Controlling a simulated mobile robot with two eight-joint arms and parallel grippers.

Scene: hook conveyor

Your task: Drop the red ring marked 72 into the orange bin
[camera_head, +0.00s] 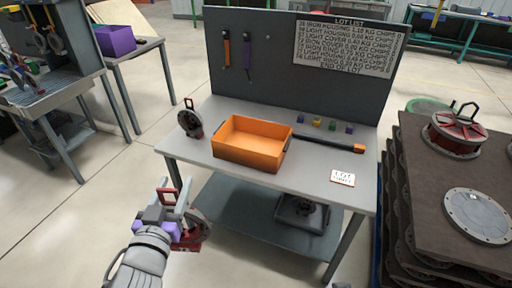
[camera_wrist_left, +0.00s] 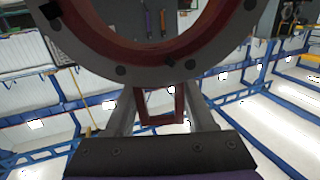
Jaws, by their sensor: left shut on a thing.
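My left gripper (camera_head: 166,212) is shut on the red handle of a ring (camera_head: 190,236), in front of the workbench at its left. The ring has a red body and a grey, bolted rim. In the left wrist view the ring (camera_wrist_left: 205,62) fills the top, with its red handle (camera_wrist_left: 161,104) between the fingers. No number on it can be read. The orange bin (camera_head: 246,158) stands open on the workbench, beyond and to the right of the gripper, and looks empty. The ring is apart from the bin. My right gripper is not in view.
A dark round part (camera_head: 190,122) stands left of the bin on the workbench (camera_head: 215,170). A black bar with an orange end (camera_head: 330,145), several small cubes (camera_head: 318,123) and a card (camera_head: 342,177) lie right of it. A dark stack with a red housing (camera_head: 460,132) stands right.

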